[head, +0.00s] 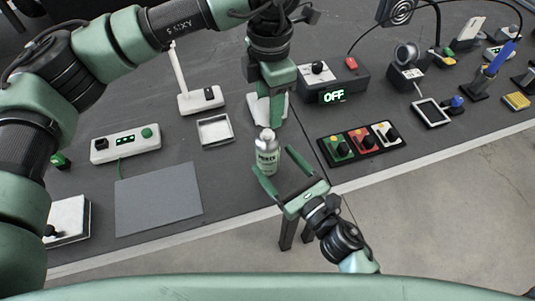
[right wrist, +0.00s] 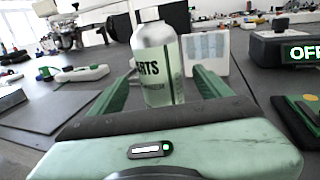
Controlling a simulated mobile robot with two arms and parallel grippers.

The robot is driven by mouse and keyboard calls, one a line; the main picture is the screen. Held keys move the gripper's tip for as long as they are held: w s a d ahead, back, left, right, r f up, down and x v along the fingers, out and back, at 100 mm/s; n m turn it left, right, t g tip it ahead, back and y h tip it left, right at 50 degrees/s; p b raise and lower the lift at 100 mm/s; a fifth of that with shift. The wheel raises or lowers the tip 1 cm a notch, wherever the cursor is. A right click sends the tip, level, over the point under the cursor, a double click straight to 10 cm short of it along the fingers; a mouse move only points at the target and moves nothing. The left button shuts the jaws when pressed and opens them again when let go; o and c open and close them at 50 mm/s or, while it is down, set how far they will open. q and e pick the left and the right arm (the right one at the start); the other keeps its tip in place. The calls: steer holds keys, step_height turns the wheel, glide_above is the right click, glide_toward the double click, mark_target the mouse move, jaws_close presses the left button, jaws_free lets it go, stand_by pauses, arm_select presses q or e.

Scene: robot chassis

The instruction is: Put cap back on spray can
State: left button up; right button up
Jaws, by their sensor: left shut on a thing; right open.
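The spray can (head: 267,157) stands upright near the table's front edge, silver at the shoulder with a pale green label. My left gripper (head: 272,112) points down just behind the can. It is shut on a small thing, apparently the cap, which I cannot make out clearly.
A white stand (head: 254,108) is just behind the can. A dark box with a lit OFF display (head: 345,82) and a three-colour switch panel (head: 362,145) are to the right. A shallow tray (head: 215,131) and a grey mat (head: 158,198) lie to the left.

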mark_target(262, 146)
steer(key=x, duration=0.6)
steer(key=shift+w+a, duration=0.25)
steer(key=shift+w, duration=0.1)
jaws_close()
